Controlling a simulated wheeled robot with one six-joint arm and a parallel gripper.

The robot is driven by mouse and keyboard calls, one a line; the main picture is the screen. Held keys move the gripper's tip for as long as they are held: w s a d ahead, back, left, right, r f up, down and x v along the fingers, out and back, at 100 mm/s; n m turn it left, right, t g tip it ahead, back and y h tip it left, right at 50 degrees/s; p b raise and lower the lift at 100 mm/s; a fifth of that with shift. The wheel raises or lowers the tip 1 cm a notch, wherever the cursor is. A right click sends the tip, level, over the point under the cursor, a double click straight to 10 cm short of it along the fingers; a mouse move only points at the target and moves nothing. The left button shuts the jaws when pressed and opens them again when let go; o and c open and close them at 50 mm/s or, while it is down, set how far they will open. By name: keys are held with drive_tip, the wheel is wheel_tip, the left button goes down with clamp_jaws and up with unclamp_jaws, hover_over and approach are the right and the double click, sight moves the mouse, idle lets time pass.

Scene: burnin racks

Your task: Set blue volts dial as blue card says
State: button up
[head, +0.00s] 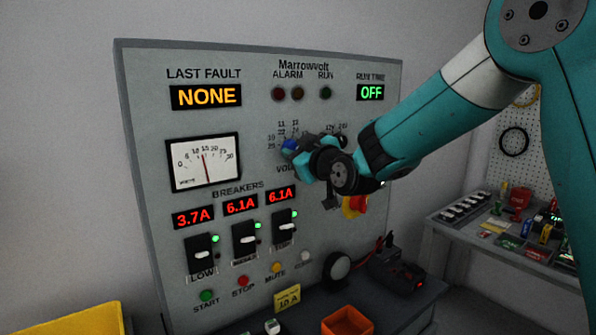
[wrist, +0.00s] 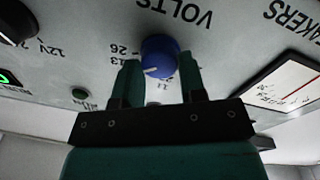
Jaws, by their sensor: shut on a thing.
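The blue volts dial (wrist: 160,55) is a round knob on the grey panel, seen upside down in the wrist view. My gripper (wrist: 160,66) has one finger on each side of it and is shut on it. Its white mark points to the lower left in that view, roughly toward the printed 13; the exact setting is hard to read. In the head view a bit of the blue dial (head: 289,144) shows beside my gripper (head: 299,153), which hides most of it. I cannot make out a blue card in either view.
The control panel (head: 135,120) carries a needle meter (head: 203,161), several breakers and push buttons. A black knob (wrist: 14,24) is near the dial. Below stand a yellow card reading 10 A (head: 287,299) and an orange bin (head: 346,321). A side bench (head: 450,226) holds small items.

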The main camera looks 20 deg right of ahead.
drive_tip(key=n+b, duration=0.5)
drive_tip(key=b, duration=0.4)
drive_tip(key=shift+f+n, duration=0.15)
drive_tip(key=shift+n, duration=0.25)
drive_tip(key=o, duration=0.9)
